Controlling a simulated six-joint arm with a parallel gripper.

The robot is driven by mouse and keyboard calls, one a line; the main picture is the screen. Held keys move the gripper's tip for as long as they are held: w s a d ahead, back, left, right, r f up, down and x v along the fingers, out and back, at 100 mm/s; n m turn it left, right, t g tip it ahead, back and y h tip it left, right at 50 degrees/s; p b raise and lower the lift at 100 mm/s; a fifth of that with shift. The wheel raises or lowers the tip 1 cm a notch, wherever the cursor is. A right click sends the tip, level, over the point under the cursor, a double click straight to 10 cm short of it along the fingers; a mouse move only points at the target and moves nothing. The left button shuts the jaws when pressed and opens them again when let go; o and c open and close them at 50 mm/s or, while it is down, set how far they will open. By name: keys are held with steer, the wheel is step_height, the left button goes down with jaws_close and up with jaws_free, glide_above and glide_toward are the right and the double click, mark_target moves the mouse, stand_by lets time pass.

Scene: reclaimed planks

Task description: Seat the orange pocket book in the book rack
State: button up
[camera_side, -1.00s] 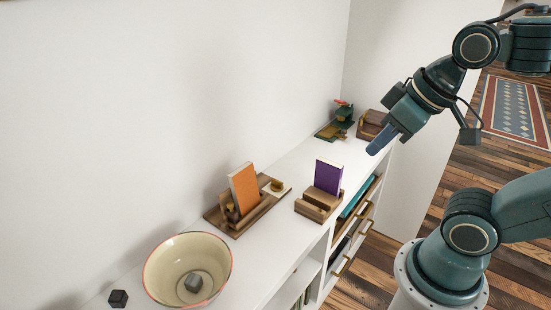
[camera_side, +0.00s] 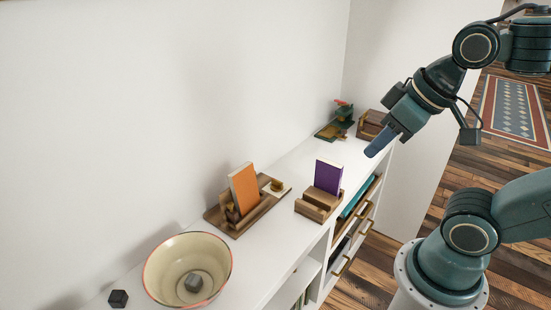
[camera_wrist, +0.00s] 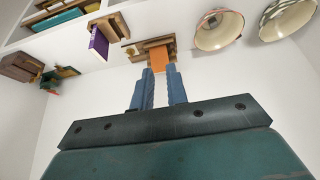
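The orange pocket book (camera_side: 244,187) stands upright, leaning slightly, in a wooden holder (camera_side: 240,228) on the white shelf top. It also shows in the wrist view (camera_wrist: 162,58), beyond my fingertips. To its right, a purple book (camera_side: 328,176) stands in a wooden rack (camera_side: 316,207), with an empty-looking step or slot in front of it. The purple book also shows in the wrist view (camera_wrist: 98,43). My gripper (camera_side: 374,149) is high and to the right of both books, touching nothing. In the wrist view its two blue fingers (camera_wrist: 160,69) are apart with nothing between them.
A cream bowl (camera_side: 165,264) with a grey block inside stands at the near left, beside a small dark cube (camera_side: 118,298). A green object (camera_side: 338,124) and a wooden box (camera_side: 371,124) are at the far end. A white wall runs behind. Drawers and shelves lie below.

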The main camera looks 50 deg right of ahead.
steer(key=o, duration=1.8)
steer(key=shift+c, duration=0.2)
steer(key=w+d+g, duration=0.2)
steer(key=w+g, duration=0.1)
steer(key=w, duration=1.8)
steer(key=w+d+f+g, duration=0.2)
steer(key=w+f, duration=1.3)
steer(key=w, duration=0.1)
steer(key=shift+w+d+f+g, duration=0.25)
steer(key=shift+w+g, duration=0.05)
